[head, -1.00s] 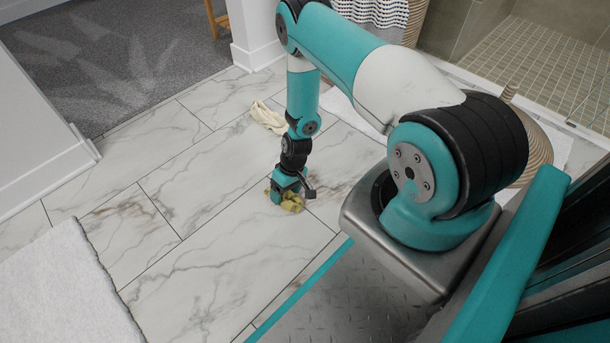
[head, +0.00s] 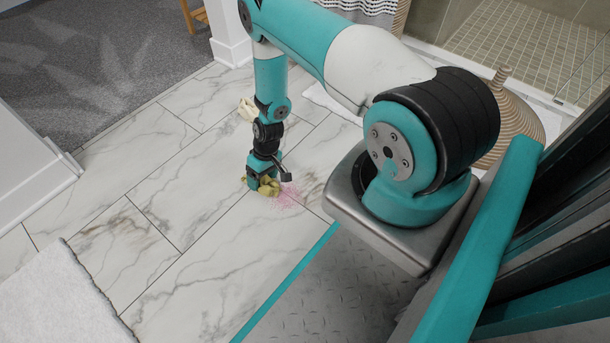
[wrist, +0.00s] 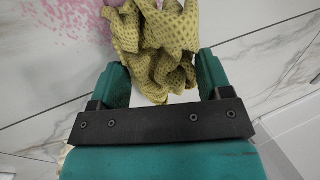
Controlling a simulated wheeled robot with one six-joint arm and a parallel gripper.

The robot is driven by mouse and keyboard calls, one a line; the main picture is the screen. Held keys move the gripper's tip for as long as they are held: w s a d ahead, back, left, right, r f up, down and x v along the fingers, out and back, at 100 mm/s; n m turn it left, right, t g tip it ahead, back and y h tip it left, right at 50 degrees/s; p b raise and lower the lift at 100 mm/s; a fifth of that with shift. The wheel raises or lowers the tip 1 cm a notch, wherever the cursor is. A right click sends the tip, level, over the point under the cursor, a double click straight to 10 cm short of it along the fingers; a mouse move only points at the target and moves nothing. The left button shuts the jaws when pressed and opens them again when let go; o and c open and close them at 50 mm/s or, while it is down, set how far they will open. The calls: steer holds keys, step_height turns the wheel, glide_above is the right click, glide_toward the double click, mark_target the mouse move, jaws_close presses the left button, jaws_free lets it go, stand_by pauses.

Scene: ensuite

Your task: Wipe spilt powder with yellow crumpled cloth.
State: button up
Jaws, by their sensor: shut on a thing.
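My gripper (head: 263,182) points down at the tiled floor and is shut on the yellow crumpled cloth (head: 268,188). In the wrist view the cloth (wrist: 158,45) bulges out between the two teal fingers of my gripper (wrist: 163,85). Pink spilt powder (head: 288,196) lies on the floor just right of the cloth. In the wrist view the powder (wrist: 50,38) spreads to the upper left, beside the cloth. A pink patch also shows at the cloth's top edge. Whether the cloth presses on the floor is hard to tell.
A pale crumpled cloth (head: 247,109) lies on the floor behind my arm. A white rug (head: 55,300) is at the lower left. The marble tiles (head: 170,215) left of my gripper are clear.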

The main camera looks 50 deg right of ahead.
steer(key=shift+r+p, duration=3.3)
steer(key=shift+r, duration=0.65)
